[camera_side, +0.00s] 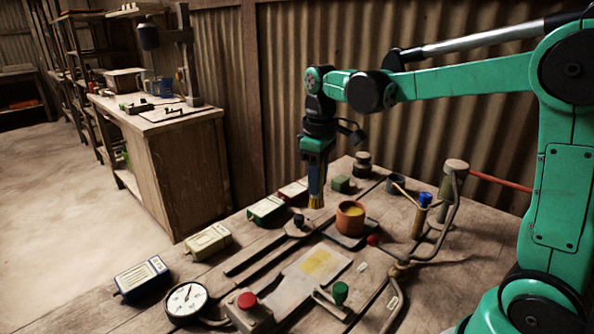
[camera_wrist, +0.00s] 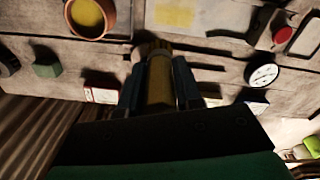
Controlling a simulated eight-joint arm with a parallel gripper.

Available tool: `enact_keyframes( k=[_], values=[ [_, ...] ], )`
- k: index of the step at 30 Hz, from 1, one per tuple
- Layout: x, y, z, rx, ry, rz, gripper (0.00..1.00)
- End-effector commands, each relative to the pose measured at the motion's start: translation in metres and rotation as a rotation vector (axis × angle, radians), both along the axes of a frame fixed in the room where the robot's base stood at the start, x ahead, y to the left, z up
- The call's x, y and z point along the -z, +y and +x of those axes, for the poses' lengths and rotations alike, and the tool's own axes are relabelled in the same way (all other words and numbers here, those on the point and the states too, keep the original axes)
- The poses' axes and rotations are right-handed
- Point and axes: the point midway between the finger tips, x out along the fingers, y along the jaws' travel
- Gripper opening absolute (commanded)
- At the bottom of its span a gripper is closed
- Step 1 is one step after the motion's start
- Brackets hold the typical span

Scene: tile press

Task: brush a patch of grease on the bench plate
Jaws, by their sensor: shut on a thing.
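My gripper (camera_side: 315,180) points down above the far left part of the bench, shut on a brush (camera_side: 316,201) with a yellowish tip. In the wrist view the brush (camera_wrist: 159,80) sits between the two dark fingers. The pale bench plate (camera_side: 290,290) lies flat in the middle front of the bench, with a yellow grease patch (camera_side: 318,263) on it. The plate (camera_wrist: 215,13) and patch (camera_wrist: 174,16) also show at the top of the wrist view. An orange-brown pot (camera_side: 350,221) with yellow stuff inside stands right of the brush. The brush appears apart from pot and plate.
A dial gauge (camera_side: 186,302) and a red-button box (camera_side: 248,311) stand at the front. Several small boxes (camera_side: 208,241) line the left edge. A green knob (camera_side: 340,291) stands beside the plate. A bent pipe (camera_side: 440,225) and blue-topped tool (camera_side: 423,205) rise at the right.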

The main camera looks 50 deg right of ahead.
Motion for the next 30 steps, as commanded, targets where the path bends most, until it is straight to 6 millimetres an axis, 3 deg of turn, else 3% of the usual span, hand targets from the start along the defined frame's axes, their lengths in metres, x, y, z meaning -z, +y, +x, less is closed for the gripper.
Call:
enact_keyframes(
  k=[3, 8, 17, 30],
  values=[
    [0.019, -0.011, -0.027, 0.003, 0.000, 0.000, 0.00],
    [0.031, -0.016, -0.044, 0.000, 0.000, 0.000, 0.00],
    [0.048, -0.016, -0.045, -0.001, 0.000, 0.000, 0.00],
    [0.087, -0.016, -0.045, -0.001, 0.000, 0.000, 0.00]
  ],
)
